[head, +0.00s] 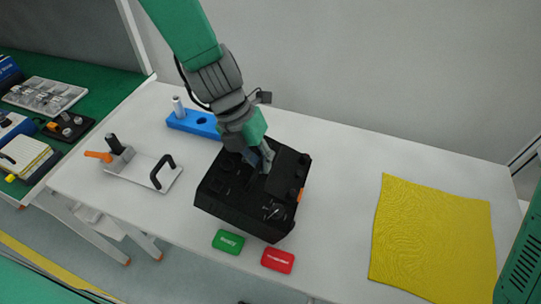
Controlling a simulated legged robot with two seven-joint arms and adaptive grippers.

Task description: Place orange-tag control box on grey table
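The black control box (233,204) shows in the middle of the head view, over the pale grey table (335,190). It has knobs on top and a small orange tag (299,195) on its right side. I cannot tell whether its underside rests on the table. My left gripper (262,160) comes down from above, with its fingertips at the top middle of the box. The fingertips are partly hidden against the dark box, so their closure is unclear. My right gripper is not in view.
A blue block with a peg (187,119) and a white plate with a black handle (140,176) stand left. Green (228,242) and red (278,260) tags lie in front of the box. A yellow cloth (432,240) lies right. A green bench (98,92) with parts is far left.

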